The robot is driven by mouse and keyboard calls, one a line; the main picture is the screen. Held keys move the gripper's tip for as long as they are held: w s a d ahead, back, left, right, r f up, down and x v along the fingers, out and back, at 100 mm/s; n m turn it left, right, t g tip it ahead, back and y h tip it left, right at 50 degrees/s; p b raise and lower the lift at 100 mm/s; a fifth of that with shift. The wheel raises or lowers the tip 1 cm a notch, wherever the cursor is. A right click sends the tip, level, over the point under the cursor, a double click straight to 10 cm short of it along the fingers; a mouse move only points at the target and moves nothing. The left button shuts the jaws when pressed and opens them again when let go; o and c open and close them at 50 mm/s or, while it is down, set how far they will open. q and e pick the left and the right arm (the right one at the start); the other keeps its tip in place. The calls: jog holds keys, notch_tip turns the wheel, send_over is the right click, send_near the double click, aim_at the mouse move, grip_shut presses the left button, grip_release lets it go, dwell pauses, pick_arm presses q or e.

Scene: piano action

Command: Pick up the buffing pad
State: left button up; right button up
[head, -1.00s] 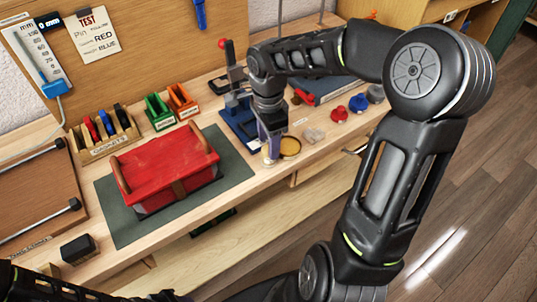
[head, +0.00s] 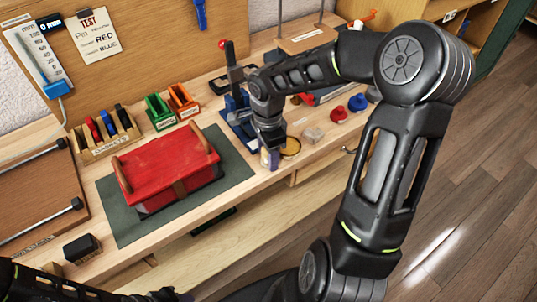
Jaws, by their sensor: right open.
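My right gripper (head: 267,159) is over the front edge of the workbench, pointing down, its jaws open and partly hidden by its own wrist. A round yellow disc with a dark rim (head: 290,146) lies just right of the fingers. A small beige-grey block (head: 312,135) lies further right. I cannot tell for sure which of these is the buffing pad. I see nothing held in the right gripper. My left arm comes in at the bottom left; only a dark piece of its end (head: 165,295) shows at the bottom edge, and its jaws are unclear.
A red case (head: 165,165) sits on a green mat (head: 120,225) left of the gripper. A blue stand with a lever (head: 237,95) is close behind my right wrist. Green and orange bins (head: 182,97), red and blue knobs (head: 338,114) and a black block (head: 80,248) stand around.

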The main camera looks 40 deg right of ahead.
jog(key=shift+c, duration=0.6)
grip_shut()
jog(key=shift+r, duration=0.15)
notch_tip(320, 180, up, 10)
jog(key=shift+f+b, duration=0.1)
jog(key=shift+b, duration=0.35)
jog(key=shift+c, duration=1.3)
grip_release()
jog(key=c, duration=0.6)
